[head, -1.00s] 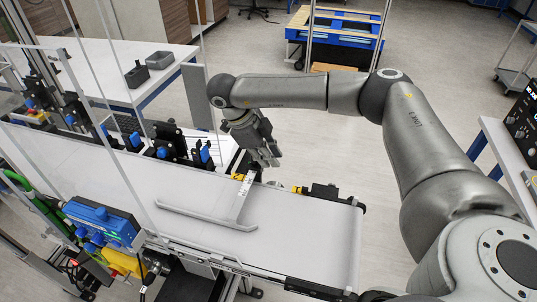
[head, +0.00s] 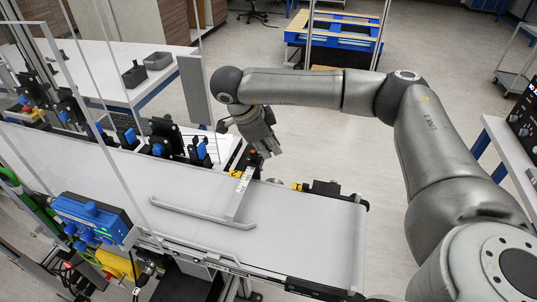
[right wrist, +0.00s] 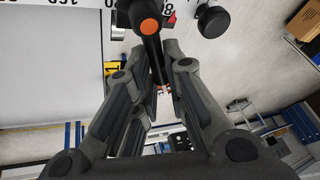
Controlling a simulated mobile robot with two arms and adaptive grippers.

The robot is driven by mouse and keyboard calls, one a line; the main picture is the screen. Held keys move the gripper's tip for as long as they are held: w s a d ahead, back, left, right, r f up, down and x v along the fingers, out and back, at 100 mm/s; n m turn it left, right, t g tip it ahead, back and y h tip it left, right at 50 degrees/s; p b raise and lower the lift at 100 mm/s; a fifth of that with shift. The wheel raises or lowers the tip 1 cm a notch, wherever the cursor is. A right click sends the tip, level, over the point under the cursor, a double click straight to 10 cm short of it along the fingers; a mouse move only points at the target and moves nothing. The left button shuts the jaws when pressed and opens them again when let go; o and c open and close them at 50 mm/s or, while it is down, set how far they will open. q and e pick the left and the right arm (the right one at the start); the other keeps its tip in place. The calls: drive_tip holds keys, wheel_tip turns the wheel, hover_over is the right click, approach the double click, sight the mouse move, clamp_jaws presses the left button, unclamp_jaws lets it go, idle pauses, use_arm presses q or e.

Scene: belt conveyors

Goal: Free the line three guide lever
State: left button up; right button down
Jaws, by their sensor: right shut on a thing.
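The guide lever (right wrist: 152,48) is a dark rod with an orange-capped end in the right wrist view. Its dark upright part (head: 254,157) shows at the belt's far edge in the head view. My right gripper (right wrist: 165,62) has its fingers on both sides of the rod and is shut on it. In the head view this gripper (head: 264,146) points down beside the lever. A pale scale bar (head: 241,186) with printed numbers runs from the lever across the belt to a grey guide rail (head: 203,214). The exact finger contact is hard to see. My left gripper is not in view.
The white conveyor belt (head: 300,235) is empty apart from the guide. Clear upright panels and blue-knobbed fixtures (head: 198,152) stand to the left. A yellow tag (head: 237,173) sits by the lever. A bench (head: 507,150) stands at the right, with open floor behind the belt.

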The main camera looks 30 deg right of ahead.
drive_tip(key=shift+w+n+t+y+b, duration=0.6)
drive_tip(key=shift+n+b, duration=0.65)
drive_tip(key=shift+n, duration=0.85)
drive_tip(key=shift+w+n+t+y+b, duration=0.35)
drive_tip(key=shift+w+n+t+b, duration=0.75)
drive_tip(key=shift+n, duration=1)
drive_tip(key=shift+w+n+t+y+b, duration=0.5)
drive_tip(key=shift+n+b, duration=0.95)
drive_tip(key=shift+n, duration=0.65)
drive_tip(key=c, duration=1.5)
unclamp_jaws()
drive_tip(key=shift+a, duration=0.1)
drive_tip(key=v, duration=1.2)
